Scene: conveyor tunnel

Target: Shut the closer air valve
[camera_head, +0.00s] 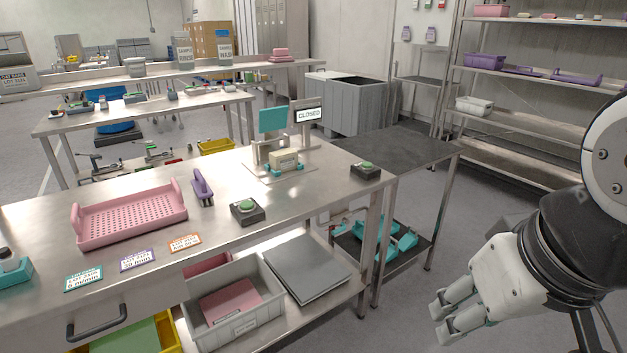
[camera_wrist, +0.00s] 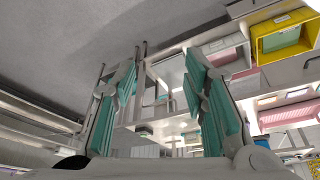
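No part is clearly recognisable as an air valve in either view. A small station (camera_head: 285,160) with teal parts and a cream block stands at the far end of the near steel bench (camera_head: 110,250), beside a "CLOSED" sign (camera_head: 309,114). Small metal fittings (camera_head: 150,153) sit on a low shelf behind that bench; I cannot tell whether they are valves. My gripper (camera_head: 441,318) hangs at the lower right of the head view, right of the bench and apart from it. In the wrist view its teal-padded fingers (camera_wrist: 165,75) are spread, with nothing between them.
The bench carries a pink perforated tray (camera_head: 130,215), a purple handle (camera_head: 203,187) and green-button boxes (camera_head: 246,208) (camera_head: 366,170). Below are a grey bin (camera_head: 235,325) and a yellow bin (camera_head: 165,335). A dark-topped table (camera_head: 395,145) adjoins it. Shelving (camera_head: 540,65) lines the right wall. Floor near my gripper is clear.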

